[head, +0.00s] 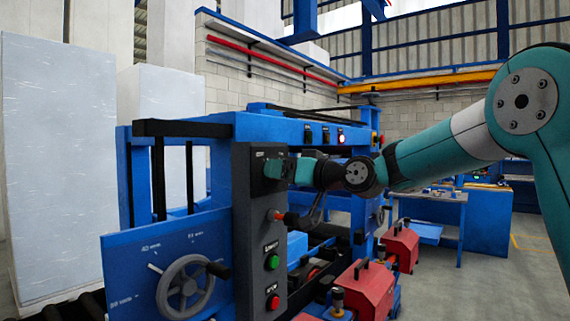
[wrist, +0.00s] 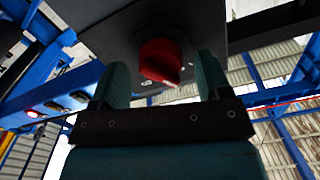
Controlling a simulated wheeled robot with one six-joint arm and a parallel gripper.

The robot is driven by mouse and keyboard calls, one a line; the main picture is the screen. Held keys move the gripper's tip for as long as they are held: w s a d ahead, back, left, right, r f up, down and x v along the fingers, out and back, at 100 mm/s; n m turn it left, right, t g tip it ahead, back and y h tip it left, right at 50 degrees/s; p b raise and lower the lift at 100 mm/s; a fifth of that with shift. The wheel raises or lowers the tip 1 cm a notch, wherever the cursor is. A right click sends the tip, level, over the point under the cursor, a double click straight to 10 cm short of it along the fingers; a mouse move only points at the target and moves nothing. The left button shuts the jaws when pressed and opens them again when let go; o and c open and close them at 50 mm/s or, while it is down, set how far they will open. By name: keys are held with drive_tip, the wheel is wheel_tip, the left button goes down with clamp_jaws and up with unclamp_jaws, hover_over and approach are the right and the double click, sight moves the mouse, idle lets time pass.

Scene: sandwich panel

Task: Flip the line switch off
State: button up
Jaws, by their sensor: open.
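A red rotary switch (wrist: 162,62) with a pale mark on its edge sits on a dark control panel. In the wrist view it shows between and just beyond the two teal fingers of my gripper (wrist: 160,80). The fingers are apart, one on each side of it; I cannot tell whether either touches it. In the head view my gripper (head: 274,168) is at the top of the dark panel (head: 245,225), just below a small label, and hides the switch there.
Below on the panel are a red-orange knob (head: 274,215), a green button (head: 272,262) and a red button (head: 272,302). A handwheel (head: 186,287) is on the blue frame at left. Red machine units (head: 365,290) stand lower right of the panel.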

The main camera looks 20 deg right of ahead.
drive_tip(key=shift+w+a, duration=0.25)
drive_tip(key=shift+w, duration=0.1)
drive_tip(key=shift+c, duration=0.2)
drive_tip(key=c, duration=0.9)
drive_tip(key=shift+o, duration=0.2)
drive_tip(key=shift+f+b, duration=0.2)
drive_tip(key=shift+b, duration=0.4)
drive_tip(key=n+b, duration=0.1)
drive_tip(key=b, duration=0.1)
drive_tip(key=shift+f+n+b, duration=0.15)
drive_tip(key=shift+n+b, duration=0.15)
drive_tip(key=shift+b, duration=0.05)
drive_tip(key=shift+n+b, duration=0.5)
drive_tip(key=shift+b, duration=0.2)
drive_tip(key=shift+r, duration=0.35)
